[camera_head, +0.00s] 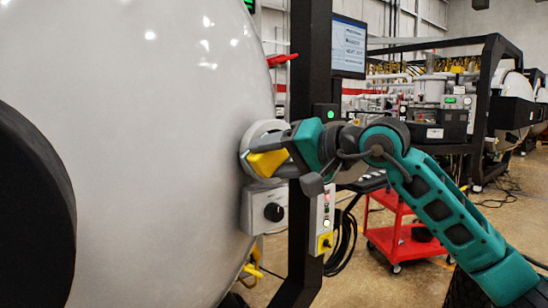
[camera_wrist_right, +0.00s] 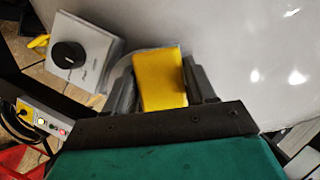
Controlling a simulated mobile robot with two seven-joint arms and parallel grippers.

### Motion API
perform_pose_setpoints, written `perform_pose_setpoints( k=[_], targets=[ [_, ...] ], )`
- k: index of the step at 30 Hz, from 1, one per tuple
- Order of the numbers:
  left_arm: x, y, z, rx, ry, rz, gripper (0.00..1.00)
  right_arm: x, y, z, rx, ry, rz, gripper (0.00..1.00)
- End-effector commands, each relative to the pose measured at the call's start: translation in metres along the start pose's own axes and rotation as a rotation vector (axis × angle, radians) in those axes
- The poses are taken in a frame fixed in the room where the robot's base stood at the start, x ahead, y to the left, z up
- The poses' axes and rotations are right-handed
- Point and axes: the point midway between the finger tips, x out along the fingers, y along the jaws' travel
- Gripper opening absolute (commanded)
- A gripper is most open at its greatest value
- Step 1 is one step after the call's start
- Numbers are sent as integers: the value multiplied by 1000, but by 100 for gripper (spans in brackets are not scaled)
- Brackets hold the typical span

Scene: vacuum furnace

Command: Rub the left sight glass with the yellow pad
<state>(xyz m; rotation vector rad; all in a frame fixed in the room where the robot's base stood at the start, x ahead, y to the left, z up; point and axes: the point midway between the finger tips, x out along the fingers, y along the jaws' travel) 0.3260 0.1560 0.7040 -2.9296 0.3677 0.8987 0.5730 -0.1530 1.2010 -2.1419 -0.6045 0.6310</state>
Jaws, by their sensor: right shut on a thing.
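The yellow pad (camera_head: 268,163) is between the fingers of my right gripper (camera_head: 260,156), which is shut on it. The pad also shows in the right wrist view (camera_wrist_right: 160,80), between the two dark fingers. A round pale-rimmed sight glass (camera_head: 262,128) sits on the side of the big white furnace shell. The gripper and pad are right in front of it and cover most of it. I cannot tell whether the pad touches the glass. My left gripper is out of view.
A grey box with a black knob (camera_head: 268,210) sits just below the glass. A black upright post (camera_head: 309,90) stands close beside my right wrist. A screen (camera_head: 348,47) hangs near its top. A red cart (camera_head: 405,238) stands behind my right arm.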

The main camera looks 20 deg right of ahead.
Motion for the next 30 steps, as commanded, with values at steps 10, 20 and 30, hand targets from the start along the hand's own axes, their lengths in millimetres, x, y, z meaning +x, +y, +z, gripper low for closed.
perform_pose_setpoints(
  k=[10,20,30],
  targets=[
    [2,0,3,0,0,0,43,-10,17,-20,0,3,1,31],
    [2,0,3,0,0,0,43,-15,25,-31,2,1,0,31],
    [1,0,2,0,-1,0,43,-21,40,-51,2,2,0,31]
  ],
)
